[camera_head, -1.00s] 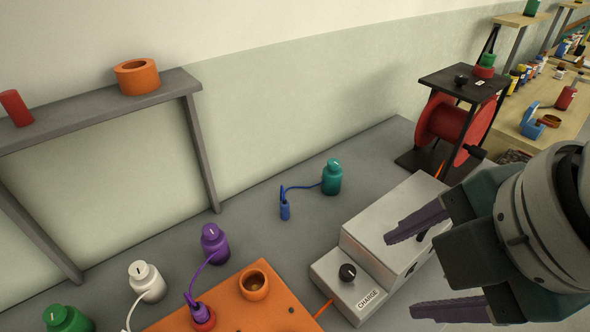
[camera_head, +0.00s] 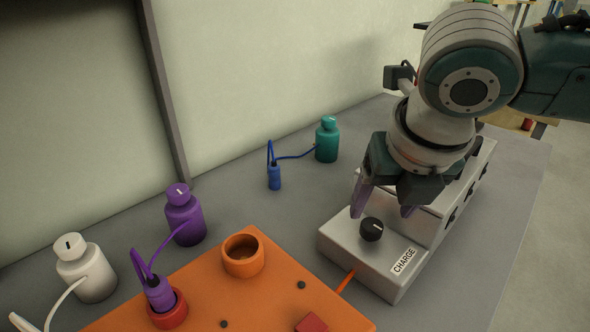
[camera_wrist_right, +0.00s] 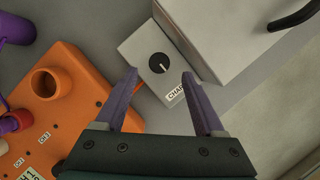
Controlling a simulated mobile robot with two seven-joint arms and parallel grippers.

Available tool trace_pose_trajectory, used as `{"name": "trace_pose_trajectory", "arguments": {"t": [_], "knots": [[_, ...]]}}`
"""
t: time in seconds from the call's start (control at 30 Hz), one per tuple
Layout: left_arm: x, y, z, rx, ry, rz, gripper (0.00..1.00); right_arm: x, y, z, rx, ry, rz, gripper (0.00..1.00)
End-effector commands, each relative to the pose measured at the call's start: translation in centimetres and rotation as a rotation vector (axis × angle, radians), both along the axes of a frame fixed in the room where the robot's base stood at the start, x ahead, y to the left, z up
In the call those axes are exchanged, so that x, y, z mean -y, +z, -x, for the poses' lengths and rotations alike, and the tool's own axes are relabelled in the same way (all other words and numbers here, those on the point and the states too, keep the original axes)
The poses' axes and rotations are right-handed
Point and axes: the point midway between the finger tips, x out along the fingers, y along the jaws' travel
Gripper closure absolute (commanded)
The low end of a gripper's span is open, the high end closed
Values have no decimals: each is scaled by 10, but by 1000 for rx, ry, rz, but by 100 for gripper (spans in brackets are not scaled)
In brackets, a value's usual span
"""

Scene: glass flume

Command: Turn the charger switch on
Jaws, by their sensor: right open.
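The charger (camera_head: 440,215) is a pale grey stepped box on the grey bench, with a CHARGE label (camera_head: 403,261) on its low front step. Its switch is a round black knob (camera_head: 371,229) with a white pointer line. The knob also shows in the right wrist view (camera_wrist_right: 158,63), beyond and between the fingertips. My right gripper (camera_head: 384,208) is open and empty, pointing down just above and behind the knob. Its two purple fingers (camera_wrist_right: 166,78) are spread to either side of the knob and appear apart from it. My left gripper is in neither view.
An orange panel (camera_head: 270,295) lies left of the charger, with an orange socket ring (camera_head: 243,256) and a purple plug (camera_head: 159,293) in a red ring. Purple (camera_head: 184,215), white (camera_head: 86,268) and teal (camera_head: 327,140) bottles stand behind. A blue plug (camera_head: 274,177) stands near the wall.

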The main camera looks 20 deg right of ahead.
Motion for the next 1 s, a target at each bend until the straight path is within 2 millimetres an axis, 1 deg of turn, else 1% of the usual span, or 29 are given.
{"name": "trace_pose_trajectory", "arguments": {"t": [0.03,0.1,0.23,0.4,0.63,0.67,1.0], "knots": [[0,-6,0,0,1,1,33,1,-13,-3,-2,-3,0,29],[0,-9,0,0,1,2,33,3,-24,-8,-1,-3,1,29],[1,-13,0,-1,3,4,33,5,-40,-14,-1,-1,-1,29],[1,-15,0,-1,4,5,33,7,-48,-18,1,0,0,29],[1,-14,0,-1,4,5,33,7,-48,-18,1,0,0,29],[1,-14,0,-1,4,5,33,7,-48,-18,1,0,0,31],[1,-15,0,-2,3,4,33,7,-47,-18,1,-1,-1,70]]}}
